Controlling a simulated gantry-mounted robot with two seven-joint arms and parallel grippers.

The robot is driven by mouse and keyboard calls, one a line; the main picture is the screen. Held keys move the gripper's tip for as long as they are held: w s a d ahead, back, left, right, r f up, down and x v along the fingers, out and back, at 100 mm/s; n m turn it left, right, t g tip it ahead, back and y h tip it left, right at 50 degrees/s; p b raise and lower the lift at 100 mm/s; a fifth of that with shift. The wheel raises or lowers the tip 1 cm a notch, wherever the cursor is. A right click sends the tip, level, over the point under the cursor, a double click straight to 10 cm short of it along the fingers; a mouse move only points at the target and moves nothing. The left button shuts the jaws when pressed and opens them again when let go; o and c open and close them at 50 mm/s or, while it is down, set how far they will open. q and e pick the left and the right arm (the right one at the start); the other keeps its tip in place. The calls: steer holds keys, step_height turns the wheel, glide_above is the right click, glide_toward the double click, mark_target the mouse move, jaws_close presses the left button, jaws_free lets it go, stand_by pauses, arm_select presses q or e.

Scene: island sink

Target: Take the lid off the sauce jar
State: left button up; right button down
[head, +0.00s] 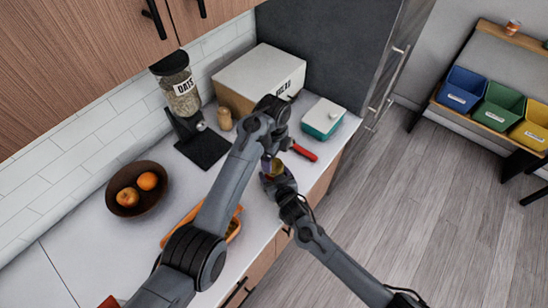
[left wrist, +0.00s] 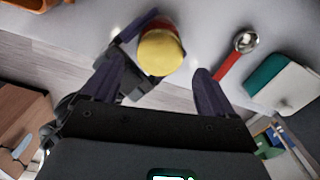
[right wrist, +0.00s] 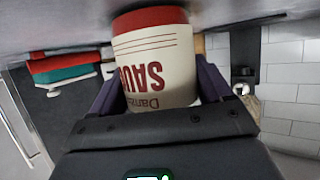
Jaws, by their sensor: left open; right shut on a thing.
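The sauce jar (right wrist: 158,65) has a cream label with red lettering and red bands. It stands upside down in the right wrist view, by the counter surface. Its round yellow lid (left wrist: 160,52) faces my left gripper in the left wrist view. My right gripper (right wrist: 155,95) is shut on the jar from the side. My left gripper (left wrist: 155,76) is open and empty, its fingers pointing towards the lid, apart from it. In the head view the jar (head: 277,167) is small and partly hidden by my grippers.
A red-handled metal spoon (head: 304,152) and a teal box with a white lid (head: 322,118) lie close by. A fruit bowl (head: 121,200), an orange tray (head: 233,231), an oats dispenser (head: 178,83) and a bread box (head: 254,75) stand on the counter.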

mark_target(274, 165)
arm_select(q)
step_height(274, 165, up, 2)
steer(key=m, duration=0.3)
steer(key=r+m, duration=0.1)
steer(key=m, duration=0.1)
steer(key=shift+m, duration=0.8)
steer(key=shift+f, duration=3.7)
steer(key=shift+c, duration=0.5)
steer(key=c, duration=1)
steer(key=n, duration=0.6)
steer(key=shift+n, duration=0.3)
